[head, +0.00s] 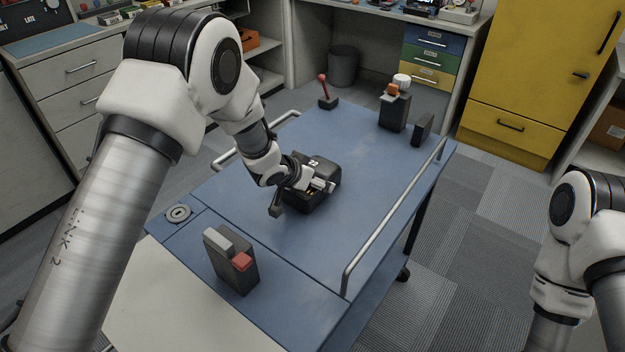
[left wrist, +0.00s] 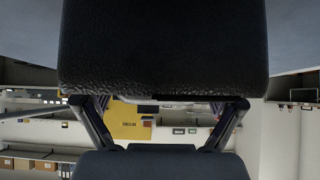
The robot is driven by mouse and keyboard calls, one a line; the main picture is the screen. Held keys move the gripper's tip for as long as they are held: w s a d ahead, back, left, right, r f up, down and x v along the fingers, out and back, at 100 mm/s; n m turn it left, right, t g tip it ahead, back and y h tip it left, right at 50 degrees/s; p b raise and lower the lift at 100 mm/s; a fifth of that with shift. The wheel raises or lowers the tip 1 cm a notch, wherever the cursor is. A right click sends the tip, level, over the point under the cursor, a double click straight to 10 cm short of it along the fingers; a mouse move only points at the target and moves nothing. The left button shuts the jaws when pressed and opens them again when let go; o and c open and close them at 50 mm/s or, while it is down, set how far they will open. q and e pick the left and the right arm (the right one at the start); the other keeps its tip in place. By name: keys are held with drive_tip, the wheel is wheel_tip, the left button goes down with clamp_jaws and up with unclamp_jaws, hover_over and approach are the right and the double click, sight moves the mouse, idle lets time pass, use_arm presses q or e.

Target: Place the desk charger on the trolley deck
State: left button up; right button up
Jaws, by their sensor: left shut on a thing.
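The desk charger (head: 321,170) is a black, rounded block with a white number label on top. In the head view it is at the middle of the blue trolley deck (head: 365,205), on it or just above; I cannot tell which. My left gripper (head: 312,188) is shut on its near side. In the left wrist view the charger's dark, textured body (left wrist: 162,45) fills the upper middle between the fingers. My right arm shows at the right edge of the head view, but its gripper is out of view.
A grey block with a red part (head: 231,262) stands at the deck's near left. A red-knobbed lever (head: 325,92), a dark device with orange and white tops (head: 393,110) and a small dark block (head: 422,130) stand at the far end. Metal rails (head: 385,225) line both sides.

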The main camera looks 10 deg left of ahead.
use_arm(q)
drive_tip(key=o, duration=1.2)
drive_tip(key=shift+s, duration=0.1)
drive_tip(key=shift+s+a+r, duration=0.1)
drive_tip(key=shift+r, duration=0.15)
drive_tip(key=v, duration=1.1)
drive_tip(key=shift+s+r, duration=0.2)
drive_tip(key=shift+s, duration=0.05)
